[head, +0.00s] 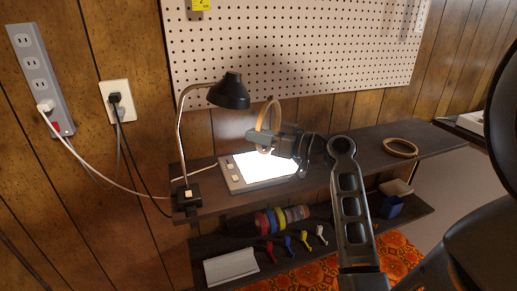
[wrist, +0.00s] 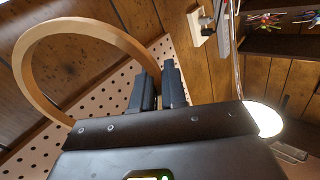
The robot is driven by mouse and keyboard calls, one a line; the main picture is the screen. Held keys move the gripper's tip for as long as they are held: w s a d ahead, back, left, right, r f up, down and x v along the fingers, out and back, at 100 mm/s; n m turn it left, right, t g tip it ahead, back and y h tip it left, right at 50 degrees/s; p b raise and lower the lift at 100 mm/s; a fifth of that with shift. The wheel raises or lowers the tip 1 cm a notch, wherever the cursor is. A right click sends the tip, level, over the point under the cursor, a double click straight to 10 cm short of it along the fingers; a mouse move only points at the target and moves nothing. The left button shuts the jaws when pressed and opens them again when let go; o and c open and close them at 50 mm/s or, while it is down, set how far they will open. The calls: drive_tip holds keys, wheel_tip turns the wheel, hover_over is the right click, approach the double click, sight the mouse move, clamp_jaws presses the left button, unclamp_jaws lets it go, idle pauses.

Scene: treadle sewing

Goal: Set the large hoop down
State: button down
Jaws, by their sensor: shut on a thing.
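A pale wooden hoop, taken as the large hoop (head: 275,114), is held upright on edge above a lit white pad (head: 236,183) on the dark shelf. My gripper (head: 265,139) comes in from the right and is shut on the hoop's rim. In the wrist view the hoop (wrist: 61,27) arcs to the left of the fingers, and its rim goes in between the fingertips of my gripper (wrist: 159,88). In the head view the hoop's lower edge is close to the pad; I cannot tell whether it touches.
A second wooden hoop (head: 400,142) lies flat on the shelf (head: 437,139) at the right. A black desk lamp (head: 229,92) stands left of the pad, its head near the held hoop. A pegboard (head: 300,45) is behind. Tape rolls (head: 281,219) sit on the lower shelf.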

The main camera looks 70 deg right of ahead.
sight(260, 149)
drive_tip(key=shift+d+f, duration=0.1)
drive_tip(key=shift+f, duration=1.8)
drive_tip(key=shift+f+b, duration=0.25)
drive_tip(key=shift+b, duration=0.05)
drive_tip(key=c, duration=1.2)
unclamp_jaws()
drive_tip(key=shift+r, duration=0.1)
drive_tip(key=shift+o, duration=0.2)
drive_tip(key=shift+r+p, duration=0.15)
drive_tip(key=shift+p, duration=0.15)
drive_tip(key=shift+s, duration=0.2)
drive_tip(key=s+a+b, duration=0.1)
drive_tip(key=s, duration=1)
drive_tip(key=shift+s, duration=0.35)
